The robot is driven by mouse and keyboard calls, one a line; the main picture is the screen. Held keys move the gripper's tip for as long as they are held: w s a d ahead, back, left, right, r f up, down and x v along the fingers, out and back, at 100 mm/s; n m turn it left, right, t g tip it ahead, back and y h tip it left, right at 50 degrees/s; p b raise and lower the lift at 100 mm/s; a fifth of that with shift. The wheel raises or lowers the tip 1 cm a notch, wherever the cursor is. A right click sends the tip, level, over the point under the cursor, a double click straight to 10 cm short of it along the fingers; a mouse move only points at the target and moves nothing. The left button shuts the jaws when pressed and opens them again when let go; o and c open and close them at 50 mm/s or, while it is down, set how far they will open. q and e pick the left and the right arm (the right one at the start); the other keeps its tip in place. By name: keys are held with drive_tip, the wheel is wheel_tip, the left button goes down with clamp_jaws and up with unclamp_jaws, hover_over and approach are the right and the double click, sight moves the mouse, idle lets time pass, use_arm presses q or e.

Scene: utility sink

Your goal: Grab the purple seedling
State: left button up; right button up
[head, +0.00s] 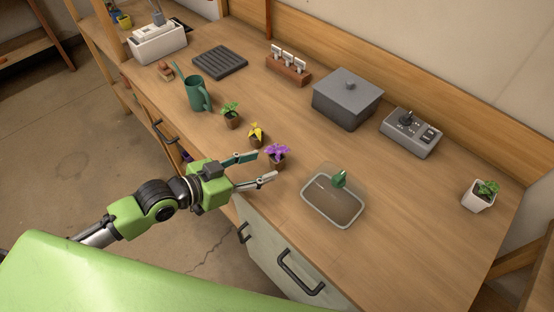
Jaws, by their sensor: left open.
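The purple seedling (277,152) stands upright in a small brown pot near the front edge of the wooden bench. My left gripper (264,167) comes in from the left with its two fingers spread open and pointing at the seedling. The fingertips are close to the pot, one on the far side and one on the near side. I cannot tell whether they touch it. My right gripper does not show.
A yellow seedling (256,134) and a green seedling (231,116) stand to the left, beyond the gripper, with a green watering can (197,94) behind them. A grey lidded box (347,99) stands farther back.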

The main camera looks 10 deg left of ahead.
sight(274, 158)
use_arm(q)
drive_tip(key=shift+x, duration=1.05)
drive_tip(key=shift+w+d, duration=0.15)
drive_tip(key=shift+w, duration=0.15)
drive_tip(key=p+x, duration=0.1)
drive_tip(key=x, duration=0.2)
drive_tip(key=shift+w+r, duration=0.1)
drive_tip(key=shift+w, duration=0.2)
drive_tip(key=shift+w+d+f+p, duration=0.25)
drive_tip(key=shift+w+f+p, duration=0.05)
drive_tip(key=shift+w, duration=0.1)
drive_tip(key=c, duration=1.2)
